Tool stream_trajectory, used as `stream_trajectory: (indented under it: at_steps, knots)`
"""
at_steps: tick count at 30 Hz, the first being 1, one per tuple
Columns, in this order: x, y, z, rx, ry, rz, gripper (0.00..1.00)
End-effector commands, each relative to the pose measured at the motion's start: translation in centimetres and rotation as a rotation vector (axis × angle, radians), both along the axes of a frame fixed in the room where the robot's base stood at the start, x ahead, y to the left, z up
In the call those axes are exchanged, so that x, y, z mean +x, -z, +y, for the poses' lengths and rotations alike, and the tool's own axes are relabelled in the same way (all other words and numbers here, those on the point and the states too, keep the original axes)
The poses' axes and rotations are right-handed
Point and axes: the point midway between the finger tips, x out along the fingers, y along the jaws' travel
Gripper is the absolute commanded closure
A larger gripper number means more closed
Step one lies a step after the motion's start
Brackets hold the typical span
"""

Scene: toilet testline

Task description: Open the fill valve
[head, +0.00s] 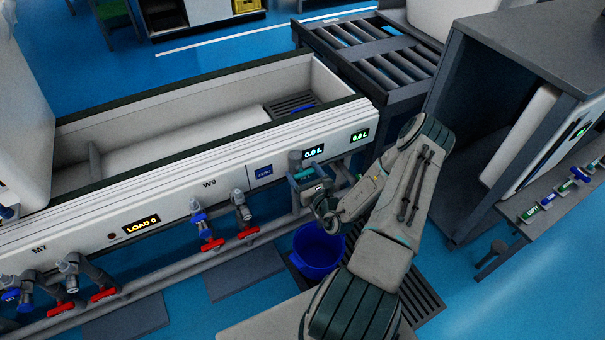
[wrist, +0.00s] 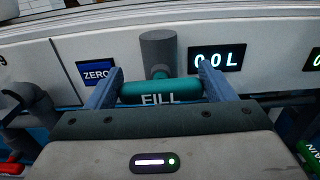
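The fill valve's teal handle, marked FILL (wrist: 160,90), lies crosswise below a grey cylindrical valve body (wrist: 158,52) on the white panel. In the head view the handle (head: 304,174) is partly hidden by my gripper. My gripper (wrist: 160,78) has its fingers spread wide, one near each end of the handle. I cannot tell whether either finger touches it. In the head view my gripper (head: 308,185) is at the panel's right end. The display above the handle (wrist: 216,59) reads 0.0 L.
A blue ZERO button (wrist: 97,72) is left of the fingers. A green handle with partly cut-off lettering (wrist: 311,156) is at lower right. A blue bucket (head: 318,252) stands below my arm. Red-handled valves (head: 248,232) and pipes line the panel's left.

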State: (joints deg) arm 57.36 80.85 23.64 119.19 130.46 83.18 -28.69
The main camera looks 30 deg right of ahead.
Motion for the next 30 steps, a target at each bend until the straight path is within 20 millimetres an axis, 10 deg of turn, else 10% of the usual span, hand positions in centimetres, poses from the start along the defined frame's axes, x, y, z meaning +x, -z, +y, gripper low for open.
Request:
stream_trajectory:
  at_steps: [30]
  knots:
    - [-0.03, 0.13, 0.55, -0.601, -0.003, -0.018, 0.46]
